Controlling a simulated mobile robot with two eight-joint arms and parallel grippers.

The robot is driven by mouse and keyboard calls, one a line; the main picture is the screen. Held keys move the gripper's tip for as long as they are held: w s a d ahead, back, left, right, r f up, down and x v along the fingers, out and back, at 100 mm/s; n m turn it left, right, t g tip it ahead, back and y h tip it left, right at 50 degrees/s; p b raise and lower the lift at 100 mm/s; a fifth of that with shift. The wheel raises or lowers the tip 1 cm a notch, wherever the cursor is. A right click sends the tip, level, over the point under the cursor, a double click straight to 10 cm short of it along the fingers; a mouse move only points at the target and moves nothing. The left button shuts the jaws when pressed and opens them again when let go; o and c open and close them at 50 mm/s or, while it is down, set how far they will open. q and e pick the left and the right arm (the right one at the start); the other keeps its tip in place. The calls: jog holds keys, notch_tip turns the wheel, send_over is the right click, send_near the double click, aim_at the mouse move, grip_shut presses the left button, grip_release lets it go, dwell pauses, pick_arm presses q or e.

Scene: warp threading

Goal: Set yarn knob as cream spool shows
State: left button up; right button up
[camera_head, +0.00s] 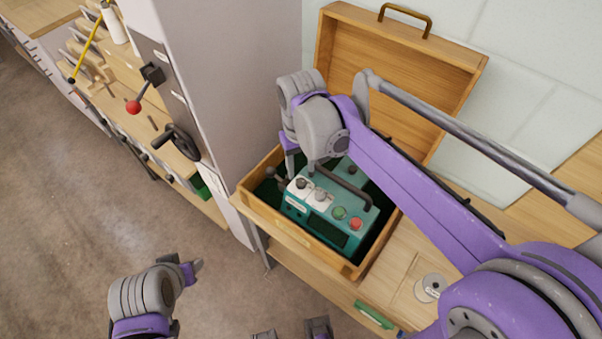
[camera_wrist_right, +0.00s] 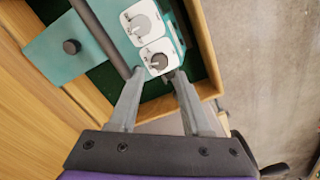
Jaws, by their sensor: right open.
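A teal control box (camera_head: 328,212) sits in an open wooden case. It carries two knobs on white plates: a darker knob (camera_head: 301,183) and a greyer knob (camera_head: 320,195). In the right wrist view the darker knob (camera_wrist_right: 158,61) lies between and just beyond my fingertips, and the greyer knob (camera_wrist_right: 140,25) is farther up. My right gripper (camera_wrist_right: 158,75) is open and empty, above the box; contact with the knob cannot be told. A pale disc-shaped item (camera_head: 430,287) lies on the bench; whether it is the cream spool is unclear. My left gripper (camera_head: 193,268) is low at left, its jaw state unclear.
The case's lid (camera_head: 395,70) stands open behind the box. The box has a dark carrying handle (camera_head: 343,187) and green (camera_head: 339,212) and red (camera_head: 356,224) buttons. A grey machine panel (camera_head: 225,90) rises close on the left, with a red-balled lever (camera_head: 134,106).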

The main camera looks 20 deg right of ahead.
aim_at(301, 182)
pick_arm(q)
jog(key=shift+r, duration=0.25)
pick_arm(e)
notch_tip(301, 182, up, 6)
jog(key=shift+f, duration=0.2)
